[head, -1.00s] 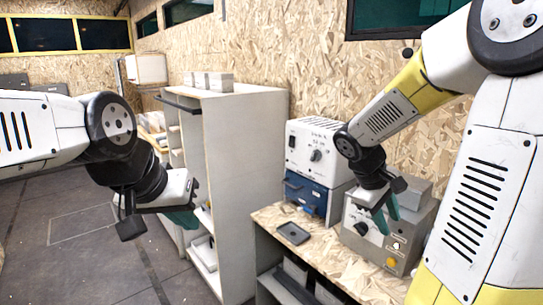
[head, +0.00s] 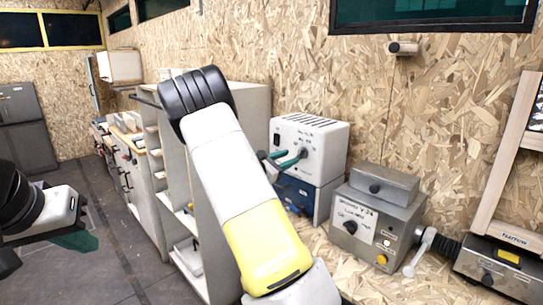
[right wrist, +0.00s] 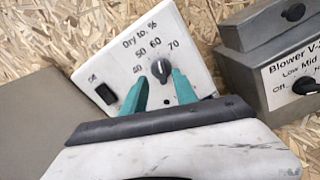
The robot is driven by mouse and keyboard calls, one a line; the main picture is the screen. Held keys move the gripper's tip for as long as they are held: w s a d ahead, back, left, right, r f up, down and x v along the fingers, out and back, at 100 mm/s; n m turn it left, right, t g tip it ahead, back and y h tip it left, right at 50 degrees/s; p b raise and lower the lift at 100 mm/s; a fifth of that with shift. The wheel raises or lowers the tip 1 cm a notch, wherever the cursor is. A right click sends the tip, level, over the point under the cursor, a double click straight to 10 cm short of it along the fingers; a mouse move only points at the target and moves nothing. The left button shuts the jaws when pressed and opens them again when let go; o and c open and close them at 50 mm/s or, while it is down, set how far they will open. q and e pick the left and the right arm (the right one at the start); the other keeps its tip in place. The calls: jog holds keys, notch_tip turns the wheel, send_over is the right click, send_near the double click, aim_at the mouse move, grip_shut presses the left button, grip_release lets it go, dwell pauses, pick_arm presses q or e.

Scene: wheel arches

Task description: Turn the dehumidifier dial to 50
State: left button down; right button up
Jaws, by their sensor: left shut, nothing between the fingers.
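The white dehumidifier (head: 330,140) stands on a blue box against the wood-chip wall. In the right wrist view its panel reads "Dry to. %" with 40, 50, 60 and 70 around a dark dial (right wrist: 160,70). A pale pointer mark on the dial faces roughly up, near 60; the exact setting is hard to read. My right gripper (head: 284,160) is at the panel. In the right wrist view its teal fingers (right wrist: 160,88) are apart, pointing at the dial from below on either side; contact cannot be told. My left gripper (head: 78,241) is low at the left, shut and empty.
A grey blower box (head: 368,222) with a knob and yellow button stands right of the dehumidifier. My right arm hides part of the pale shelf unit (head: 255,98). The blue box (head: 325,196) is under the dehumidifier. Open floor lies at the left.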

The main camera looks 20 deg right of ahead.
aim_at(299, 154)
jog(key=shift+x, duration=2.3)
grip_shut()
